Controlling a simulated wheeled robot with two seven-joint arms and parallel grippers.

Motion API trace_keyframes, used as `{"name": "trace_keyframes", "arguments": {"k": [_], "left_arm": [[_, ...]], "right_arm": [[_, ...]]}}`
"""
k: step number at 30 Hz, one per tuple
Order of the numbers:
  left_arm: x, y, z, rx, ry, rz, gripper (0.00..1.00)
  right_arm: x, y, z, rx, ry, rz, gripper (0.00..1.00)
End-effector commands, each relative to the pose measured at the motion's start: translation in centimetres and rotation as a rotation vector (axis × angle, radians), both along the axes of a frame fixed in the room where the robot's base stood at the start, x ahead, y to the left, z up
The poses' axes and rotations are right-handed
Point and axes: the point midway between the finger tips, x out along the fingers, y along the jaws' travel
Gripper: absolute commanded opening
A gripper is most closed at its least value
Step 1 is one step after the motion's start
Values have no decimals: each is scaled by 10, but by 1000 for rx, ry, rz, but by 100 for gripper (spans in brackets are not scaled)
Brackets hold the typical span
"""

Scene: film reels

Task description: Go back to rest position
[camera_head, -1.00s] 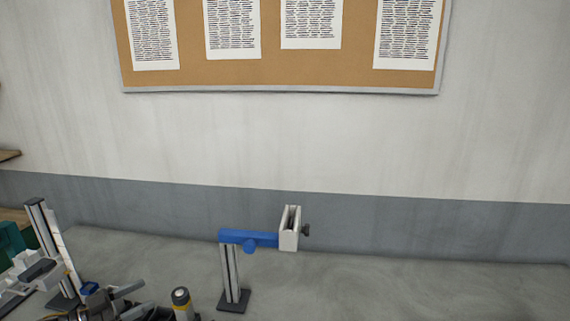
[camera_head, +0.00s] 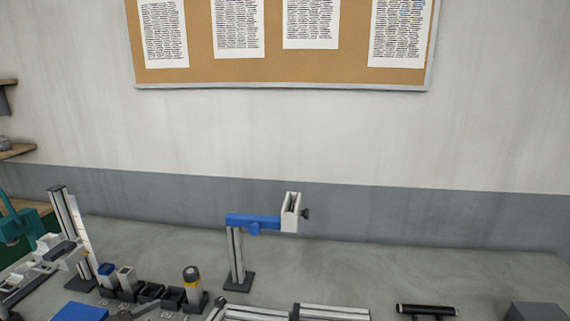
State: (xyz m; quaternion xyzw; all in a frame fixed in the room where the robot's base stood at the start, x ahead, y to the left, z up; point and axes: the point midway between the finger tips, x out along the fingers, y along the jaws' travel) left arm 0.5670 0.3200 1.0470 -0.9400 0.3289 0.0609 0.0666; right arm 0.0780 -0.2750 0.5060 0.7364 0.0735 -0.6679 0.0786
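Neither of my grippers can be made out in the head view, so their state is hidden. No film reel can be made out either. On the grey bench (camera_head: 400,264) stands an upright metal post with a blue arm (camera_head: 262,221). The blue arm carries a white slotted holder (camera_head: 290,213) with a dark knob on its right side.
A tall post (camera_head: 67,222) and white-grey hardware (camera_head: 50,256) stand at the left. A row of small dark bins (camera_head: 150,291) holds upright items. Metal rails (camera_head: 332,313), a black bar (camera_head: 427,310) and a grey block (camera_head: 535,312) line the front. The back right bench is clear.

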Motion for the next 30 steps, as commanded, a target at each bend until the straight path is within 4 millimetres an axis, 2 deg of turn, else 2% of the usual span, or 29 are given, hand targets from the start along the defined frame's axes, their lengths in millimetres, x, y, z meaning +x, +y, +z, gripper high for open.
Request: {"name": "trace_keyframes", "arguments": {"k": [5, 8, 11, 15, 21, 30], "left_arm": [[-22, -19, -38, 102, 65, 117, 66], [-42, -29, -60, 168, 127, 204, 66], [-77, -39, -85, 246, 236, 311, 66], [-138, -47, -109, 334, 434, 438, 66], [-209, -55, -124, 391, 674, 513, 66], [-296, -70, -125, 413, 967, 530, 66]], "right_arm": [[-1, 0, 0, 0, 1, 0, 61], [-6, 0, 0, -1, 7, 0, 61], [-10, 0, 0, -1, 12, 0, 61], [-9, 0, 0, 1, 11, -1, 61], [-9, 0, 0, 1, 11, -1, 61], [-8, 1, 0, 1, 10, -1, 61]]}}
